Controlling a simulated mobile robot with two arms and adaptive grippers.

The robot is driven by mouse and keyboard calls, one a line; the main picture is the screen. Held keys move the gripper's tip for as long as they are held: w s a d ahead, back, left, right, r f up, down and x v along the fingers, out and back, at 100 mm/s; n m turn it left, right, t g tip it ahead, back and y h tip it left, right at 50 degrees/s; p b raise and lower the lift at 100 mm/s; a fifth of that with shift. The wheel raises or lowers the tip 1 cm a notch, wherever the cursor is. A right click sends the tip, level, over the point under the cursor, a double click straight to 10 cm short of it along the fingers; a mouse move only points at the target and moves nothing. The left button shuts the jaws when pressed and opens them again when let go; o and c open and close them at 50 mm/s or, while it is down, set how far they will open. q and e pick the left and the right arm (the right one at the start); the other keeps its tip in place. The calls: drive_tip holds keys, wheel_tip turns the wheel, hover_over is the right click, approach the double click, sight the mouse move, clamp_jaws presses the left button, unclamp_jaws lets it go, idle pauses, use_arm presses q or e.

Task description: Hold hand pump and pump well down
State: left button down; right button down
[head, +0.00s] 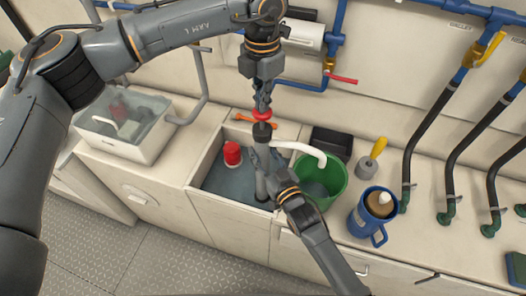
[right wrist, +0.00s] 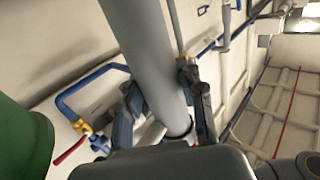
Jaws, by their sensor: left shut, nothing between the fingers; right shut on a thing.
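The hand pump has a grey tube (head: 262,186), a black collar (head: 262,132), a red handle (head: 261,116) and a white spout (head: 300,149). It stands nearly upright in the open well (head: 205,165), which holds bluish water. The spout reaches over the green bucket (head: 337,189). My right gripper (head: 263,160) is shut on the pump's tube, below the collar. In the right wrist view the tube (right wrist: 148,50) passes between its fingers. My left gripper (head: 263,103) is shut and empty, right at the red handle from above. I cannot tell whether it touches.
A red cylinder (head: 232,153) sits in the well. Blue pipes (head: 337,35) and black hoses (head: 424,120) line the wall.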

use_arm(q)
drive_tip(key=shift+f, duration=2)
drive_tip(key=shift+r, duration=2.45)
drive_tip(key=shift+f, duration=2.35)
drive_tip(key=shift+r, duration=0.1)
